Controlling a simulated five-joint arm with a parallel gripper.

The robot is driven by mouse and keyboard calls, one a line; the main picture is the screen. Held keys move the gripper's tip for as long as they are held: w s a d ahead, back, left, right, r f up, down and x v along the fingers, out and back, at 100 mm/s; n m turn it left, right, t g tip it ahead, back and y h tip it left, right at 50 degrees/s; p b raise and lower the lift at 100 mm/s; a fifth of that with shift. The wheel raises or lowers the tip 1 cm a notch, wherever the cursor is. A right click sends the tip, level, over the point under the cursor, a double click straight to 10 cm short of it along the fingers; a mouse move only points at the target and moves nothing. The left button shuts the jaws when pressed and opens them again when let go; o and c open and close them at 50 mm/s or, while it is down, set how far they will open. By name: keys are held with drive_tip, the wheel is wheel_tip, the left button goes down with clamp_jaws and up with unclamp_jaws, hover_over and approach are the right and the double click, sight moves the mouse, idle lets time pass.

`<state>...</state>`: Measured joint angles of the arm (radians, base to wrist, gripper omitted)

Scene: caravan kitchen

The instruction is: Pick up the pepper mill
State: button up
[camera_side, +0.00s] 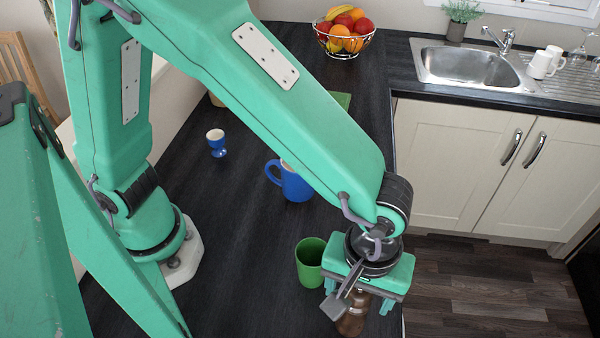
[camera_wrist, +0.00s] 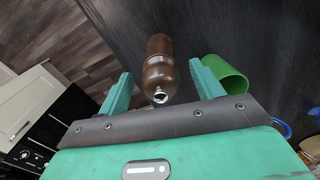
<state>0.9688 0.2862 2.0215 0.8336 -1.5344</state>
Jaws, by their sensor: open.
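The pepper mill (camera_side: 352,318) is dark brown and glossy. In the side view it stands near the counter's right edge, partly hidden by my gripper (camera_side: 358,300). In the wrist view the pepper mill (camera_wrist: 160,72) shows a rounded body and a small metal tip pointing towards the camera. My gripper (camera_wrist: 161,80) is open, with one green finger on each side of the mill. Gaps show between the mill and both fingers in the wrist view. Whether the fingers are level with the mill's body in height is hard to tell.
A green cup (camera_side: 310,262) stands close left of my gripper; in the wrist view it (camera_wrist: 228,75) is just beyond the right finger. A blue mug (camera_side: 296,186), a blue egg cup (camera_side: 217,147) and a fruit bowl (camera_side: 345,50) stand further back.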

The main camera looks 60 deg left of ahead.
drive_tip(key=shift+f, duration=1.15)
clamp_jaws()
drive_tip(key=shift+r, duration=0.1)
drive_tip(key=shift+r, duration=4.95)
